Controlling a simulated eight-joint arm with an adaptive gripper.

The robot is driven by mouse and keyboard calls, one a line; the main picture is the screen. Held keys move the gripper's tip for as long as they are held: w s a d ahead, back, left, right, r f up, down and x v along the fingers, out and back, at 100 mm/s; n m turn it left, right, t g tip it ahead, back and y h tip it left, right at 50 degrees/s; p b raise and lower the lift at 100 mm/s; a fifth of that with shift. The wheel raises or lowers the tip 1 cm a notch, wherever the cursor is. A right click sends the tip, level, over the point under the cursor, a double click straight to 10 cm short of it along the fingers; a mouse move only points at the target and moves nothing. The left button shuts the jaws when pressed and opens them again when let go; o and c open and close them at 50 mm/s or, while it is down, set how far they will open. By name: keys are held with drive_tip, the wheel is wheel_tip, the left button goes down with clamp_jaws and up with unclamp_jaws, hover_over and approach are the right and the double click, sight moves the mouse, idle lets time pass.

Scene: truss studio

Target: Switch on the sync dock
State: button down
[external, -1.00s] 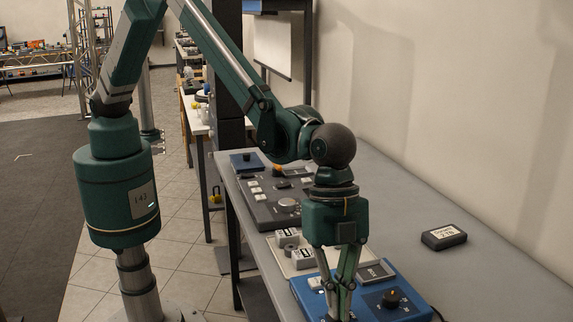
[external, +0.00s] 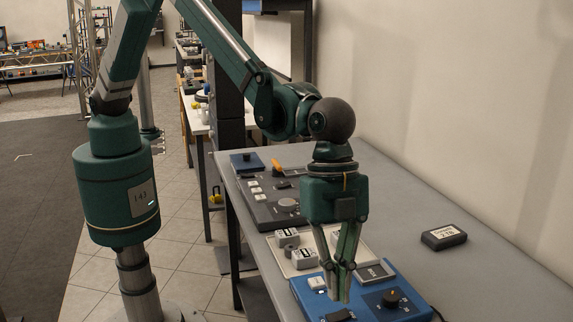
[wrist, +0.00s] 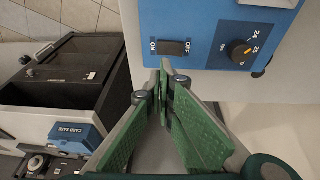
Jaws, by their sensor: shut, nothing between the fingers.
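A blue unit (external: 365,307) lies on the grey bench at the lower middle; no name on it is readable, so I cannot confirm it is the sync dock. Its black rocker switch (external: 340,315) sits near the front edge. In the wrist view the rocker (wrist: 173,47) has ON at its left and OFF at its right; which side is pressed I cannot tell. A black dial (wrist: 240,53) with numbers is right of it. My gripper (external: 345,297) is shut and empty above the unit; in the wrist view its fingertips (wrist: 167,72) are just below the rocker, apart from it.
A pale panel with white blocks (external: 304,257) lies behind the blue unit, then a dark control panel (external: 268,212). A labelled black box (external: 443,236) stands right on clear bench. The wrist view shows a dark open-topped bin (wrist: 65,90) and a blue CARD SAFE box (wrist: 75,133).

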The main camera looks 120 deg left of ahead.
drive_tip(key=s+r, duration=0.3)
drive_tip(key=r, duration=0.6)
drive_tip(key=shift+a, duration=0.3)
drive_tip(key=shift+s+f, duration=0.1)
drive_tip(key=shift+s+a, duration=0.1)
drive_tip(key=s+a+r+n+t+b, duration=0.1)
drive_tip(key=s+a+r, duration=0.45)
drive_tip(key=s, duration=0.25)
drive_tip(key=s+a+r+n+t+y+b, duration=0.1)
drive_tip(key=s+a+r+n, duration=0.1)
drive_tip(key=s+a+r, duration=0.45)
drive_tip(key=s+a+r+n+t+b, duration=0.1)
drive_tip(key=s+a+r, duration=0.3)
drive_tip(key=s+a, duration=0.45)
drive_tip(key=s+a+f+n+b, duration=0.1)
drive_tip(key=s+a+f, duration=0.1)
drive_tip(key=s, duration=0.7)
drive_tip(key=s+a+f+n+t+y+b, duration=0.1)
drive_tip(key=s+a+f+n, duration=0.1)
drive_tip(key=s, duration=0.8)
drive_tip(key=s+a+f+n+t+b, duration=0.1)
drive_tip(key=s+a+f+n, duration=0.1)
drive_tip(key=s+a, duration=0.4)
drive_tip(key=s+f, duration=0.1)
drive_tip(key=s, duration=0.2)
drive_tip(key=shift+s+f+y, duration=0.4)
idle(1.1)
